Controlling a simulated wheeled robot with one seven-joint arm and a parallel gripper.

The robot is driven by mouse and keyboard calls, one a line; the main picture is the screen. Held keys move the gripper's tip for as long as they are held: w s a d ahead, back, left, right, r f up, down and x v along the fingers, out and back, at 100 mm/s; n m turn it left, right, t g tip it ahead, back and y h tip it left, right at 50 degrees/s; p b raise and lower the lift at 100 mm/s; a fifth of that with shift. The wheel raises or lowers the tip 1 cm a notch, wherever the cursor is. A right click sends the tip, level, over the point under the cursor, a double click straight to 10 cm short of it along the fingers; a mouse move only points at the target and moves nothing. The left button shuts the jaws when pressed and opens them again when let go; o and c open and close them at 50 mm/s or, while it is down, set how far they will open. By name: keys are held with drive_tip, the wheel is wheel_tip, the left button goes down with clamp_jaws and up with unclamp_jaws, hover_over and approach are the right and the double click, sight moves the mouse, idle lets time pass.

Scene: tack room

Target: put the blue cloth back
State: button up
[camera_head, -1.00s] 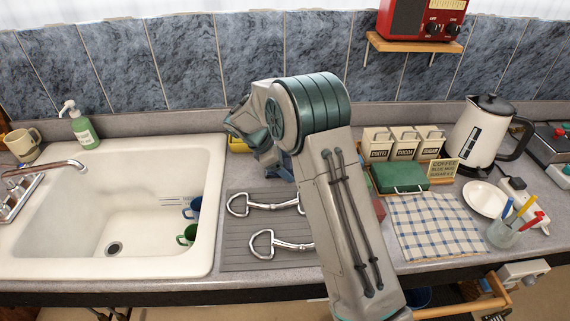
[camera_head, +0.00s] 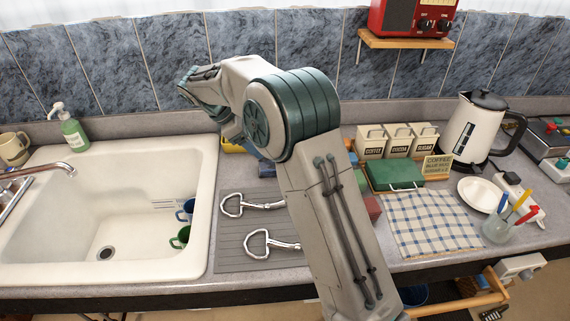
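A blue-and-white checked cloth (camera_head: 432,224) lies flat on the counter, right of my arm. A small dark blue patch (camera_head: 266,168) shows just under my arm, by a yellow item (camera_head: 232,148); I cannot tell whether it is cloth. My arm rises from the bottom, bends at the teal joint and reaches left over the back of the counter. The end of my arm with my gripper (camera_head: 228,124) is above the sink's back right corner. Its fingers are not clear, and I see nothing held in it.
A white sink (camera_head: 60,255) holds a blue mug (camera_head: 188,208) and a green mug (camera_head: 181,237). Two metal bits lie on a grey ribbed mat (camera_head: 235,258). Canisters, a green box (camera_head: 395,176), a kettle (camera_head: 478,130), a plate (camera_head: 480,194) and a pen glass (camera_head: 497,228) crowd the right.

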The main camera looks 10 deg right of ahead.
drive_tip(key=s+d+r+m+y, duration=0.2)
drive_tip(key=s+d+r+m, duration=0.25)
drive_tip(key=s, duration=0.25)
drive_tip(key=s+d+r+m+y, duration=0.2)
drive_tip(key=s+d+r+m, duration=0.15)
drive_tip(key=s+d, duration=0.3)
drive_tip(key=s+d+f+m+t+y, duration=0.1)
drive_tip(key=s+d+f+m, duration=0.1)
drive_tip(key=s+m, duration=0.3)
drive_tip(key=s+d+f+m+t+y, duration=0.1)
drive_tip(key=s+m, duration=0.4)
drive_tip(key=s, duration=0.8)
drive_tip(key=shift+d+f+y, duration=0.4)
drive_tip(key=shift+d+f, duration=0.05)
drive_tip(key=shift+f, duration=0.2)
